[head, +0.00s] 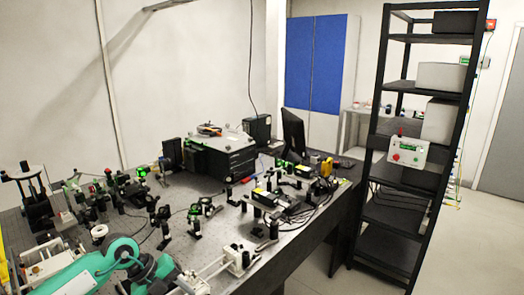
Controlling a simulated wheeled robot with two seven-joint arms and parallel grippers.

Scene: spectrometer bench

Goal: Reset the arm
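A teal and white jointed arm (118,248) comes in at the bottom left of the head view, over the near part of the optical table (285,238). Its rounded joint housing and parts of its links show; the rest is cut off by the bottom edge. I cannot be sure from this view whether it is mine.
Several small optical mounts, some with green-lit faces, crowd the table. A black instrument box (222,158) and a monitor (293,132) stand at the back. A black shelf rack (395,232) with boxes and a control box (401,151) stands at right. Floor at the lower right is clear.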

